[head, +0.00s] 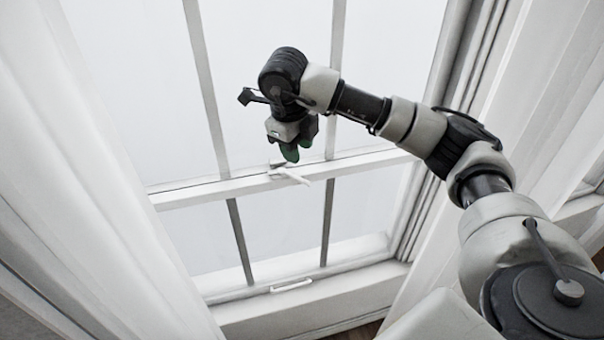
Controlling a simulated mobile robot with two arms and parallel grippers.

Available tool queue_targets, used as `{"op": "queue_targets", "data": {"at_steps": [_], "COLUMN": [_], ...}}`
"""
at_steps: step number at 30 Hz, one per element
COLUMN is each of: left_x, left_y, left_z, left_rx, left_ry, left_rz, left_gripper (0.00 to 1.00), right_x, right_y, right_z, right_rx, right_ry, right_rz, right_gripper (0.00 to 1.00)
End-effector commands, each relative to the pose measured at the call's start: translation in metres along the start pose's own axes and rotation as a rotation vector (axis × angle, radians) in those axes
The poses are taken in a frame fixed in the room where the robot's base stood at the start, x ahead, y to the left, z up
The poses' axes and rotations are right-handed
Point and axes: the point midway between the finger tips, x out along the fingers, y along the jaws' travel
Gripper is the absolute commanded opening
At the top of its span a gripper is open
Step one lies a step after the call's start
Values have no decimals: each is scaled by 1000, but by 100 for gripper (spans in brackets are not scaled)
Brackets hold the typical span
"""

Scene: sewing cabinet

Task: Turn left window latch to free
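A white window latch (290,176) sits on the middle rail of the sash window (230,187). Its thin lever points to the lower right, and a small grey part shows behind it. My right gripper (290,152) hangs fingers-down just above the latch, with dark green fingertips. The fingertips look close together, but I cannot tell whether they are shut or whether they touch the latch. My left gripper is not in view.
A white handle (291,285) is on the bottom rail of the lower sash. White curtains hang at the left (80,170) and right (550,90) of the window. The sill (310,300) below is bare.

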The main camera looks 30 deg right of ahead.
Motion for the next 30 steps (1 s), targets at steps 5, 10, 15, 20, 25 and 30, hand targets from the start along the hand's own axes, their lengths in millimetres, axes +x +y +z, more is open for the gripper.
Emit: {"op": "queue_targets", "data": {"at_steps": [5, 10, 15, 20, 25, 30], "left_x": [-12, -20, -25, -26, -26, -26], "left_y": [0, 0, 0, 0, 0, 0], "left_z": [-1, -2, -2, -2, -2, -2], "left_rx": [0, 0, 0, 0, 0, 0], "left_ry": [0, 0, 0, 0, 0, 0], "left_rz": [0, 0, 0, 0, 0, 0], "left_gripper": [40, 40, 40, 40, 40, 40], "right_x": [32, 64, 85, 93, 94, 93], "right_y": [0, 1, 1, 2, 2, 2], "right_z": [-1, -1, 0, 0, 0, 0], "right_rx": [-2, -2, -3, -4, -4, -4], "right_ry": [5, 3, 0, -3, -3, -3], "right_rz": [3, 4, 5, 3, 3, 4], "right_gripper": [36, 36, 36, 36, 36, 21]}}
